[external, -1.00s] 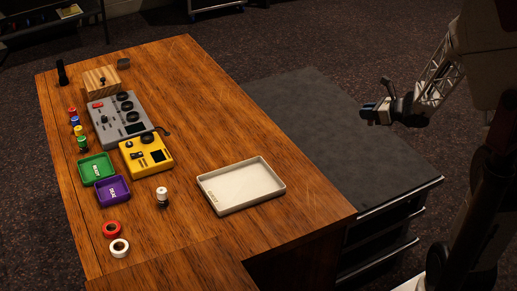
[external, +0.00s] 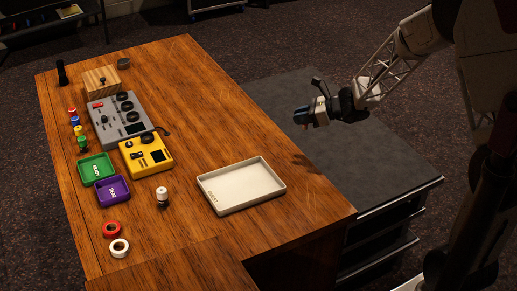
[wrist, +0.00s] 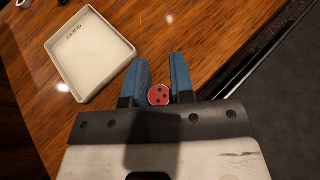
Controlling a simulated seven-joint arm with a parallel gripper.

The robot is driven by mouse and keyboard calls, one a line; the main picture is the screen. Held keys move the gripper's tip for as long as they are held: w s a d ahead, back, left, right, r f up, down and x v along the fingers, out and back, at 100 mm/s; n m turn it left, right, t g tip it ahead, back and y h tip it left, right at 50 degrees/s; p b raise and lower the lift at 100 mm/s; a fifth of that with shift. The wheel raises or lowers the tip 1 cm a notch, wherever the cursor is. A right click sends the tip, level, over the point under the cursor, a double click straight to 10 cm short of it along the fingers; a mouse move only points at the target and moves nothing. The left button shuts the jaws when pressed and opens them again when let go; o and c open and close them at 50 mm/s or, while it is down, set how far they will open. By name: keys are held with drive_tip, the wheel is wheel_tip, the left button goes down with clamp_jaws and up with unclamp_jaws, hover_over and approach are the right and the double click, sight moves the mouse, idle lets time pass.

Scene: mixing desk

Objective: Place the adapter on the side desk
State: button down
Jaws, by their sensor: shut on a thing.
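My gripper (external: 301,116) is in the air in the external view, above the seam between the wooden desk and the dark grey side desk (external: 375,165). In the wrist view its two blue fingers (wrist: 159,68) are shut on a small round piece with a red face and dark dots, which I take as the adapter (wrist: 158,95). The adapter cannot be made out in the external view. In the wrist view the wooden desk lies below the fingers, and the side desk (wrist: 292,120) is at the right. The side desk's top looks bare.
A white tray (external: 241,205) sits on the wooden desk (external: 205,120). A yellow box (external: 146,155), a grey mixer (external: 119,120), a green tray (external: 97,182), a purple tray (external: 113,204) and tape rolls (external: 120,248) stand farther left.

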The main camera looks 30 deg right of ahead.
drive_tip(key=a+f, duration=0.5)
drive_tip(key=shift+w+a+n+g, duration=0.25)
drive_tip(key=shift+w+n+g, duration=0.15)
drive_tip(key=shift+w, duration=0.1)
hover_over(255, 133)
drive_tip(key=shift+a+f, duration=0.1)
drive_tip(key=shift+f, duration=0.7)
idle(0.3)
drive_tip(key=shift+f, duration=1.75)
drive_tip(key=shift+f, duration=0.1)
